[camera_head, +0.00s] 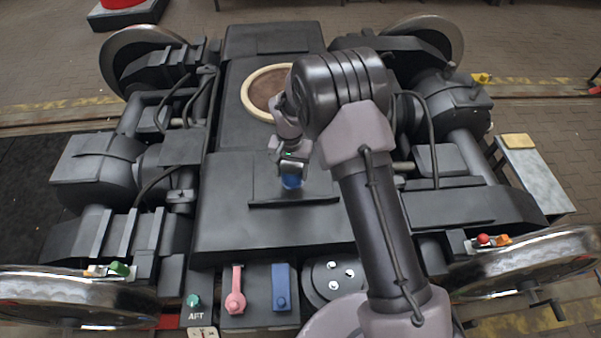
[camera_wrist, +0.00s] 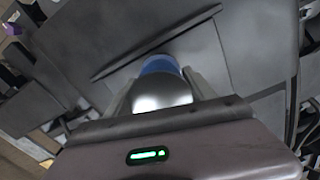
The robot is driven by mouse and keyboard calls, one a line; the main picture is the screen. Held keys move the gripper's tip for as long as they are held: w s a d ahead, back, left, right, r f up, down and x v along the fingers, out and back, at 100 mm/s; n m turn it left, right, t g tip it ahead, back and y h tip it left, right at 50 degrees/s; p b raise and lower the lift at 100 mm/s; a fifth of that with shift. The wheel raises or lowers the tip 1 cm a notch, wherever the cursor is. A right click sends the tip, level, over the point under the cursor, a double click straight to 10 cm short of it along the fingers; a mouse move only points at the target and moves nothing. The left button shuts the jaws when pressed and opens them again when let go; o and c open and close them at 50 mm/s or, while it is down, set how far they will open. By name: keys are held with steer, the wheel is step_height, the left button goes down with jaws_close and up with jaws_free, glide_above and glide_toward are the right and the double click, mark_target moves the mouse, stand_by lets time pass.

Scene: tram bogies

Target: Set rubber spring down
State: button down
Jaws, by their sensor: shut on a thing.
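My gripper (camera_head: 291,172) is over the dark middle plate of the bogie frame. It is shut on a small blue piece with a rounded silver-grey part, which I take to be the rubber spring (camera_head: 291,182). In the wrist view, the rubber spring (camera_wrist: 160,82) sits between the two fingers of the gripper (camera_wrist: 163,95). The blue end points away from the palm, towards the plate (camera_wrist: 190,45). I cannot tell whether the spring touches the plate.
A round cream-rimmed opening (camera_head: 247,104) lies behind the gripper. Pink (camera_head: 236,290) and blue (camera_head: 281,288) levers and a disc with white studs (camera_head: 333,278) are at the front. Green (camera_head: 119,268) and red (camera_head: 483,239) knobs stand near the wheels. A bench (camera_head: 545,180) is at right.

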steer(key=w+d, duration=0.3)
steer(key=shift+f+b, duration=0.25)
steer(key=shift+b, duration=0.15)
steer(key=f, duration=0.1)
steer(key=f+b, duration=0.2)
steer(key=shift+w+d+f, duration=0.15)
steer(key=shift+w+f, duration=0.15)
steer(key=shift+f, duration=0.1)
steer(key=shift+r, duration=0.25)
steer(key=shift+f, duration=0.25)
steer(key=shift+c, duration=1.6)
jaws_free()
steer(key=shift+r, duration=0.2)
